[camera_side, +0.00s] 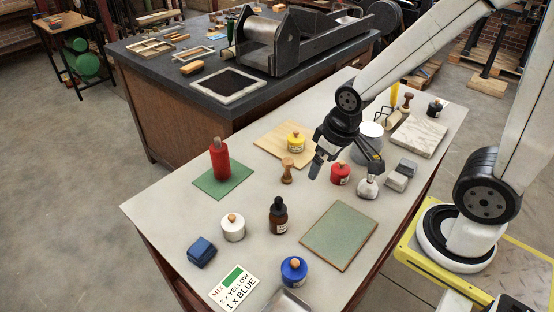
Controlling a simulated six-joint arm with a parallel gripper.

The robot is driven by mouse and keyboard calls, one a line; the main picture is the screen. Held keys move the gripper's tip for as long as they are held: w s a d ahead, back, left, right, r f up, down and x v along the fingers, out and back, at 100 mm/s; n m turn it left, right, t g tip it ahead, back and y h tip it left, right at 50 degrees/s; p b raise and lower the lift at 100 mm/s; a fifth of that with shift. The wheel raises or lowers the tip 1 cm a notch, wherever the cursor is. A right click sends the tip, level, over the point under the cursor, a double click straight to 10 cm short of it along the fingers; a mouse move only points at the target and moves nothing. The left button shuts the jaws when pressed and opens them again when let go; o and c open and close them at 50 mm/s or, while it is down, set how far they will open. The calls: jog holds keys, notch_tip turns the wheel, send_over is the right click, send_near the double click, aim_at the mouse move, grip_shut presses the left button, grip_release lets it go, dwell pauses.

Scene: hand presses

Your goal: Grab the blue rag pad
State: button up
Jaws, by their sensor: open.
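The blue rag pad (202,252) is a small dark blue folded block at the front left of the light table, resting on its surface. It lies left of a white lidded jar and above the mix card. My gripper (346,168) is over the middle right of the table, near the red jar, with its dark fingers pointing down. It is open and looks empty. It is well away from the rag pad, up and to the right in the picture. Nothing covers the rag pad.
A white jar (233,228), brown dropper bottle (278,216) and blue jar (294,270) stand near the pad. A red bottle (220,160) stands on a green mat (222,182). The mix card (234,288) lies at the front. The table's left corner is bare.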

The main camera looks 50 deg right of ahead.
jog(key=w+v, duration=0.1)
jog(key=v, duration=0.3)
jog(key=w+a+n+t+h, duration=0.2)
jog(key=w+a+n+t, duration=0.25)
jog(key=n, duration=0.85)
jog(key=w+a+n+t+h, duration=0.35)
jog(key=a+n, duration=0.25)
jog(key=n, duration=0.8)
jog(key=a+n+t+y, duration=0.3)
jog(key=a+n+y, duration=0.5)
jog(key=a+n, duration=0.45)
jog(key=m, duration=0.2)
send_near(201, 252)
jog(key=shift+w+d+r+h, duration=0.1)
jog(key=shift+w+r+h, duration=0.15)
jog(key=shift+w, duration=0.35)
jog(key=shift+w+r+h, duration=0.1)
jog(key=shift+w+r, duration=0.15)
jog(key=shift+w, duration=0.4)
jog(key=shift+f, duration=0.6)
